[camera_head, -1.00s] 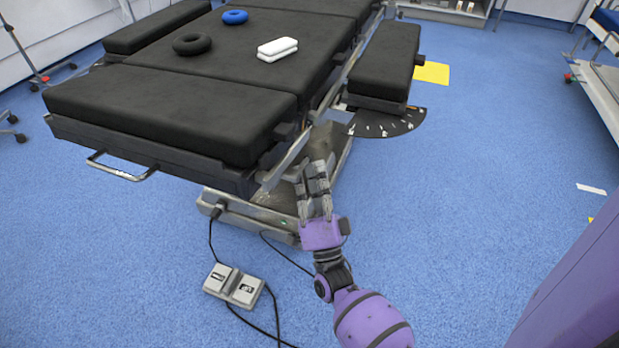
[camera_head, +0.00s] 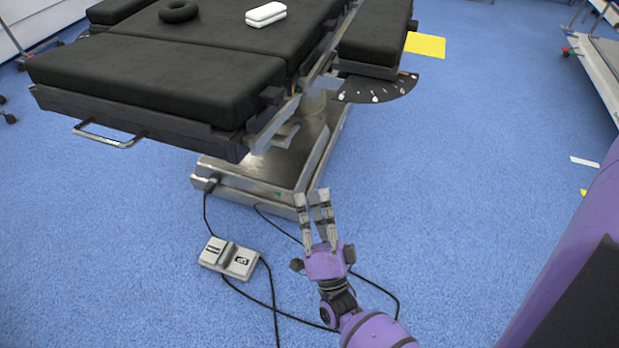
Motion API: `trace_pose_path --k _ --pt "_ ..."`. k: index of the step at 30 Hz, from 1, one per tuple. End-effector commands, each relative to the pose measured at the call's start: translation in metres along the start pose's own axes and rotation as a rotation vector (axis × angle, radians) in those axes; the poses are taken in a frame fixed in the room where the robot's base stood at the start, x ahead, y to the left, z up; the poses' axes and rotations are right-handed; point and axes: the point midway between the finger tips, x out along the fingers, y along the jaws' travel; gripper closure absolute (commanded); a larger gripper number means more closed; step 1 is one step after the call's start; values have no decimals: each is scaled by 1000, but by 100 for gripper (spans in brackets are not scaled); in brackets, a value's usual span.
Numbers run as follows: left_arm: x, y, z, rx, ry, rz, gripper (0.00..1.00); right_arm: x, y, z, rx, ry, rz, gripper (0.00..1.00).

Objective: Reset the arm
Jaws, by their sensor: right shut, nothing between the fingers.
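My right arm, purple with dark joints, comes in from the bottom of the head view. Its gripper (camera_head: 313,198) is empty, with its grey fingers pointing up the picture. It shows in front of the blue floor and the front corner of the operating table's metal base (camera_head: 250,190). Nothing is between the fingers. My left gripper is not in view.
A foot pedal (camera_head: 228,258) with cables lies on the floor left of my gripper. Blue floor (camera_head: 460,180) is clear to the right.

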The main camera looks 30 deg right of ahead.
Motion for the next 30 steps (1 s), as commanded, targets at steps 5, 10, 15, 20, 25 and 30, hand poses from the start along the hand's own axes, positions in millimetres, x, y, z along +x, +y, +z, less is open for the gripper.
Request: trace_pose_path --k 5,10,15,20,25,30 --pt "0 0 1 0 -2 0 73 -6 0 0 0 0 0 100" --pt "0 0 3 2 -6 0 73 -6 0 0 -8 0 1 100" --pt "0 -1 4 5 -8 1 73 -2 18 27 -126 -118 83 100" --pt "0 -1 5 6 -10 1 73 -13 30 74 -342 -405 188 100" --pt "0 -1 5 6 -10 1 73 -108 46 83 -621 -824 316 100" --pt "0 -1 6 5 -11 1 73 -231 40 44 -833 -1242 422 100"
